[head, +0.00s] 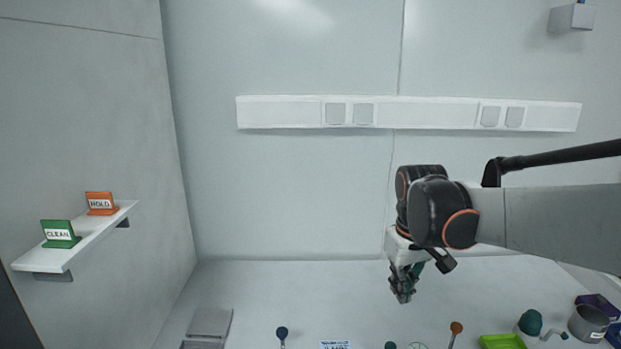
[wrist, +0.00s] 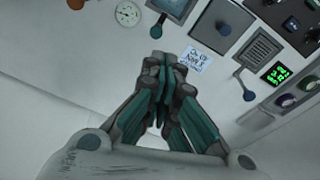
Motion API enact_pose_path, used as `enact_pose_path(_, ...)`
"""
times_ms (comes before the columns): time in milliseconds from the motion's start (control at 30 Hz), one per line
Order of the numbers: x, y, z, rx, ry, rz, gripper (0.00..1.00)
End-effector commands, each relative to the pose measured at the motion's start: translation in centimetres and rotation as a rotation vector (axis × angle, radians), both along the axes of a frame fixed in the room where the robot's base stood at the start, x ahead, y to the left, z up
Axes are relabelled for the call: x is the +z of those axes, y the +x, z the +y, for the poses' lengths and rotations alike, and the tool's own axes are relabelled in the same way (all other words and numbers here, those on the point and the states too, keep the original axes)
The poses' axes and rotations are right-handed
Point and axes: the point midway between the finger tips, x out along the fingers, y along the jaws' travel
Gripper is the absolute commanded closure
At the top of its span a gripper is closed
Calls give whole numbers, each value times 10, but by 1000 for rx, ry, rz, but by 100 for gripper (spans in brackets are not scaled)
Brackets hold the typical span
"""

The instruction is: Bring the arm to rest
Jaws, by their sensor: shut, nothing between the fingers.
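My gripper (head: 402,292) hangs from my arm in the right half of the head view, pointing down above the white table. In the wrist view my gripper (wrist: 163,62) shows in the middle, with its teal-padded fingers together and nothing between them. My arm reaches in from the right edge of the head view, with a black and orange joint above the gripper. The gripper looks clear of the things on the table.
A wall shelf (head: 92,240) at left bears a green CLEAN sign (head: 60,234) and an orange HOLD sign (head: 101,204). At the lower right are a green tray (head: 502,342), a grey pot (head: 588,323) and a purple bin (head: 598,303). The wrist view shows a panel with a green display (wrist: 276,73).

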Motion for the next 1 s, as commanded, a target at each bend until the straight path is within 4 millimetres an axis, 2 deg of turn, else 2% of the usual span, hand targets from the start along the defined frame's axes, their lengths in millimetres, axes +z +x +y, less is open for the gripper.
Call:
enact_pose_path(33,6,-14,-1,-12,4,-27,100)
enact_pose_path(300,22,-75,-3,-88,30,-180,100)
enact_pose_path(600,17,-139,-6,-171,70,-349,100)
enact_pose_path(800,4,-170,-7,-219,98,-444,100)
enact_pose_path(1000,-3,-183,-7,-241,114,-493,100)
